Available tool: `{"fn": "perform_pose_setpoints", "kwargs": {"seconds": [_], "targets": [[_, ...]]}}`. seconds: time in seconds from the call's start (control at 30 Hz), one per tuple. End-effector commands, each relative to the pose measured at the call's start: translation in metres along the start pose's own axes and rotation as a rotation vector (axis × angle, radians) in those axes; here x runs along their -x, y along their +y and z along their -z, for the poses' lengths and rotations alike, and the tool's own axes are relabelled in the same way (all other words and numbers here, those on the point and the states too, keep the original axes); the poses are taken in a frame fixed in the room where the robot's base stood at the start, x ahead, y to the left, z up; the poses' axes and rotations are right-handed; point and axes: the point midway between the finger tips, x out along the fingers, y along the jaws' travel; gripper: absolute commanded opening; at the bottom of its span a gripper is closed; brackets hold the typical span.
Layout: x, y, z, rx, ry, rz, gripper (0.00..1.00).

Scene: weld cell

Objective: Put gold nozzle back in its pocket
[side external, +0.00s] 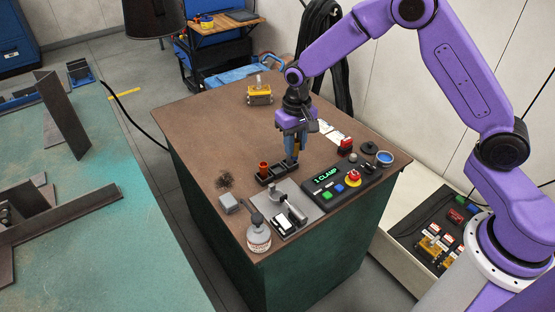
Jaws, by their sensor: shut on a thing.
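My gripper (291,163) points straight down over the right end of a small black pocket tray (272,179) on the brown bench top. The fingertips are at or just above the tray's right end; whether the held thing touches the tray cannot be told. A copper-red nozzle (263,168) stands upright in the tray's left pocket. The tray's middle looks dark and empty.
A control box (338,182) with a lit display reading "1 CLAMP" lies right of the tray. A yellow-based device (260,95) stands behind. The bench's left side is mostly clear.

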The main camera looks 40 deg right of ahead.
Motion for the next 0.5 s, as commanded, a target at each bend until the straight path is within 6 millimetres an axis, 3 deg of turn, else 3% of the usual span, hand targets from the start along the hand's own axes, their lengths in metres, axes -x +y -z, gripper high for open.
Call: {"fn": "perform_pose_setpoints", "kwargs": {"seconds": [0.3, 0.5], "targets": [[-0.041, -0.012, 0.040, 0.001, -0.001, -0.001, 0.00], [-0.057, -0.017, 0.053, 0.001, 0.000, 0.000, 0.00]]}}
